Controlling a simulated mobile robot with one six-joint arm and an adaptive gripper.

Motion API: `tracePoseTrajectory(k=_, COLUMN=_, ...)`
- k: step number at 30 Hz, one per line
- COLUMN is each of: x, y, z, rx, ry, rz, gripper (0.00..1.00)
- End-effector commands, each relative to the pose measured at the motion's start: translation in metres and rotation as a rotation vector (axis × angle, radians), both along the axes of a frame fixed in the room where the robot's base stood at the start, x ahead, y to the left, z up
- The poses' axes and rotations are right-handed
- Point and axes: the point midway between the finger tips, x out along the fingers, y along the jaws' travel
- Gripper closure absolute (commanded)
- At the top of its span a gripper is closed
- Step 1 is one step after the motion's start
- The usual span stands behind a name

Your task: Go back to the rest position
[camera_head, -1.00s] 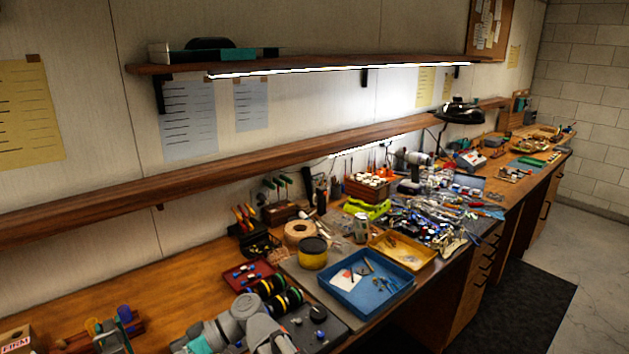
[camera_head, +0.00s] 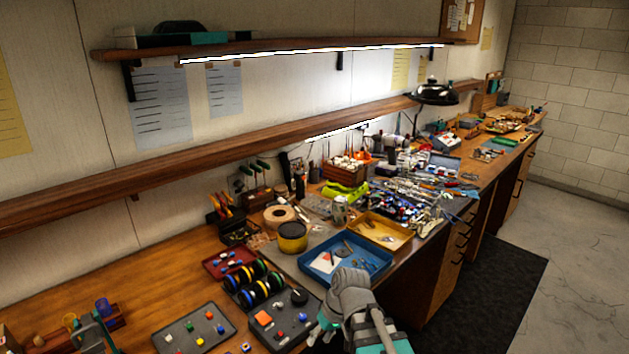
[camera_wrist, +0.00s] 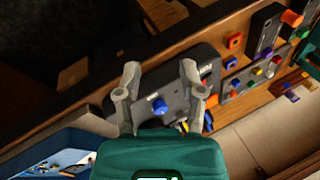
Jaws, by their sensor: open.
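My gripper (camera_wrist: 160,82) is open in the wrist view, with its two grey fingers apart and nothing between the tips. Behind the fingers lies a dark panel (camera_wrist: 182,92) with a blue knob (camera_wrist: 160,107); I cannot tell the gap between it and the fingers. The fingers are not clear there.
The wooden bench (camera_head: 130,255) is crowded with a yellow tray (camera_head: 402,240), a yellow-black tin (camera_head: 292,238), coloured spools (camera_head: 255,288) and another dark tray (camera_head: 185,345). A black lamp (camera_head: 436,94) overhangs the bench. Open floor (camera_head: 575,270) lies to the right.

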Motion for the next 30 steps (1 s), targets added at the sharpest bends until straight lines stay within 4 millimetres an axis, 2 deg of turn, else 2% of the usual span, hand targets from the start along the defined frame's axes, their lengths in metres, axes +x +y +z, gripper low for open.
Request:
tracePoseTrajectory(k=1, x=0.001, y=-0.023, z=-0.003, rx=-0.05, ry=0.003, rz=-0.06, gripper=0.49)
tracePoseTrajectory(k=6, x=0.002, y=-0.092, z=-0.01, rx=-0.213, ry=0.011, rz=-0.248, gripper=0.49)
tracePoseTrajectory(k=9, x=0.001, y=-0.122, z=-0.012, rx=-0.287, ry=0.011, rz=-0.332, gripper=0.49)
tracePoseTrajectory(k=12, x=-0.001, y=-0.143, z=-0.012, rx=-0.337, ry=0.012, rz=-0.392, gripper=0.49)
tracePoseTrajectory(k=17, x=-0.002, y=-0.156, z=-0.012, rx=-0.372, ry=0.012, rz=-0.432, gripper=0.49)
tracePoseTrajectory(k=30, x=-0.002, y=-0.156, z=-0.012, rx=-0.372, ry=0.012, rz=-0.432, gripper=0.49)
